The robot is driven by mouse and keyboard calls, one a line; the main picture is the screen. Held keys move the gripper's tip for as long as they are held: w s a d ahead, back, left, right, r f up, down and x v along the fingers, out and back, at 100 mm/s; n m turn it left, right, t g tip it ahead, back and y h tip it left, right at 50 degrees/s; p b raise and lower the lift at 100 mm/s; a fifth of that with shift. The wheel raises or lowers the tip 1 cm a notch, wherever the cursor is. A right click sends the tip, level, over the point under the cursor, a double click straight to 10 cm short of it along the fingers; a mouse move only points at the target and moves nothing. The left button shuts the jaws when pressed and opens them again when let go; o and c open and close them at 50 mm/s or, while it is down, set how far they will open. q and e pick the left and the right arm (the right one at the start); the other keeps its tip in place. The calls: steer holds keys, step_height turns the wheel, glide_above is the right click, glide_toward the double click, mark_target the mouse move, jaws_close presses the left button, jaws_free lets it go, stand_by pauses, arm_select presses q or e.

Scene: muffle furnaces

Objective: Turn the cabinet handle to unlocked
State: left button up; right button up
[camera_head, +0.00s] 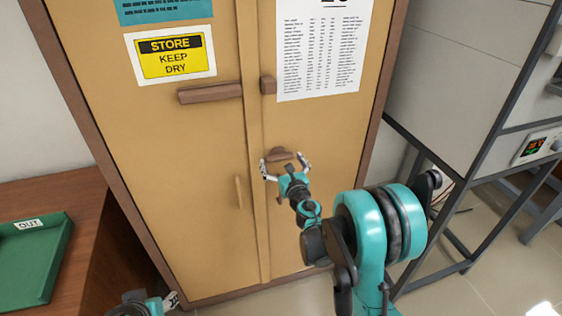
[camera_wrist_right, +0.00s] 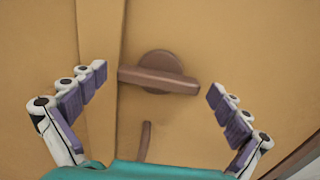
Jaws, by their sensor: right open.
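The tan cabinet (camera_head: 205,150) has two doors. Its brown handle (camera_head: 280,154) is on the right door. In the right wrist view the handle (camera_wrist_right: 160,80) is a nearly horizontal bar on a round base, its right end slightly lower. My right gripper (camera_head: 284,160) is open in front of the handle. In the right wrist view its fingers (camera_wrist_right: 158,82) stand left and right of the bar, with gaps and no visible contact. My left gripper (camera_head: 168,301) is partly in view at the bottom left, away from the cabinet handle; its jaw opening is unclear.
A brown bar (camera_head: 210,93) and a small brown block (camera_head: 268,85) sit higher on the doors. A slim door pull (camera_wrist_right: 144,142) is below the handle. A green OUT tray (camera_head: 40,262) lies on the left desk. A dark metal frame (camera_head: 440,160) stands right.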

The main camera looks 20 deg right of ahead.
steer(key=c, duration=1.1)
steer(key=shift+o, duration=0.2)
steer(key=m+b, duration=0.1)
steer(key=m, duration=0.3)
steer(key=shift+d+m, duration=0.1)
steer(key=shift+m, duration=0.3)
steer(key=m, duration=0.4)
steer(key=shift+m+b, duration=0.3)
steer(key=shift+b, duration=0.05)
steer(key=m, duration=0.4)
steer(key=shift+d+f, duration=0.1)
steer(key=shift+m+b, duration=0.4)
steer(key=shift+m, duration=1.8)
